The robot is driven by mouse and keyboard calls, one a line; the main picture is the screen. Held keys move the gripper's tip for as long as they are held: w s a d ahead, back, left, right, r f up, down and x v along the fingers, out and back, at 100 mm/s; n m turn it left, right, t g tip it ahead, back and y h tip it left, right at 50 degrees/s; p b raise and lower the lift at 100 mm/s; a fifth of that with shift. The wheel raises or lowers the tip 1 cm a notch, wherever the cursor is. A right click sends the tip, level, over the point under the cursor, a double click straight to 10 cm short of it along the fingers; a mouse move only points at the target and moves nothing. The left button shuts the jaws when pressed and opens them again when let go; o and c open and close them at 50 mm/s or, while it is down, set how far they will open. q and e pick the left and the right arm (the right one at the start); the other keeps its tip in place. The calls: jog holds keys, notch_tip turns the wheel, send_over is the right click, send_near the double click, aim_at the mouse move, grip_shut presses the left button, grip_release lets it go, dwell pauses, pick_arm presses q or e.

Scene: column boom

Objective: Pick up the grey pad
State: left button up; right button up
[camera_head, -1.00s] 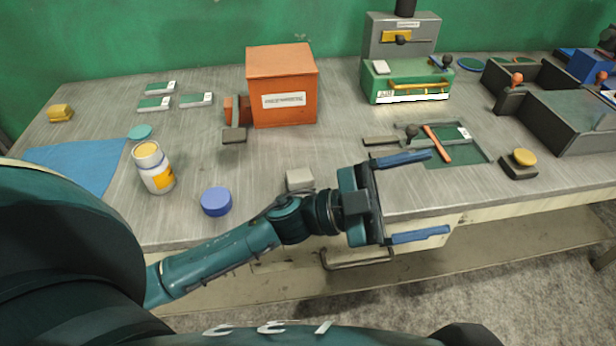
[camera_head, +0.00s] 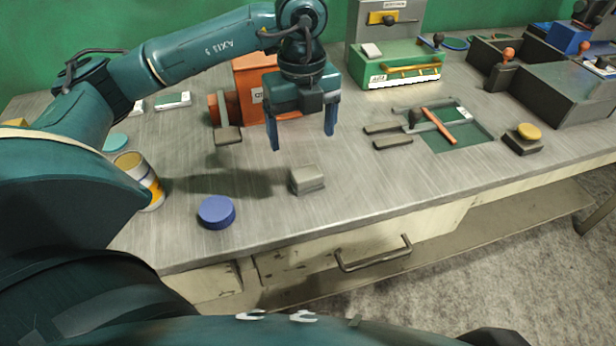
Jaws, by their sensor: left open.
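The grey pad (camera_head: 307,180) is a small block with a pale top and lies on the metal bench near its front edge. My left gripper (camera_head: 303,139) is open, with its two blue fingers pointing down. It hangs above the bench, just above the pad in the picture. It is apart from the pad, with nothing between its fingers. The pad is in full view. My right gripper is out of view.
A blue round disc (camera_head: 216,212) lies left of the pad, and a white and yellow jar (camera_head: 150,186) is partly behind my arm. An orange box (camera_head: 246,82) stands behind my gripper. A green tray (camera_head: 458,135) lies right.

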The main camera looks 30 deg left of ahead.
aim_at(307, 172)
pick_arm(q)
notch_tip(307, 172, down, 6)
jog(key=shift+f, duration=0.1)
jog(key=shift+w+d+f+p, duration=0.15)
jog(key=shift+f+p, duration=0.05)
jog(key=shift+f, duration=1.1)
jog(key=shift+w+d+f+p, duration=0.1)
jog(key=shift+f+p, duration=0.05)
jog(key=shift+f, duration=1.1)
jog(key=c, duration=1.1)
jog(key=shift+r, duration=0.1)
notch_tip(307, 172, up, 10)
jog(key=shift+f, duration=0.1)
jog(key=o, duration=0.4)
jog(key=shift+c, duration=1.4)
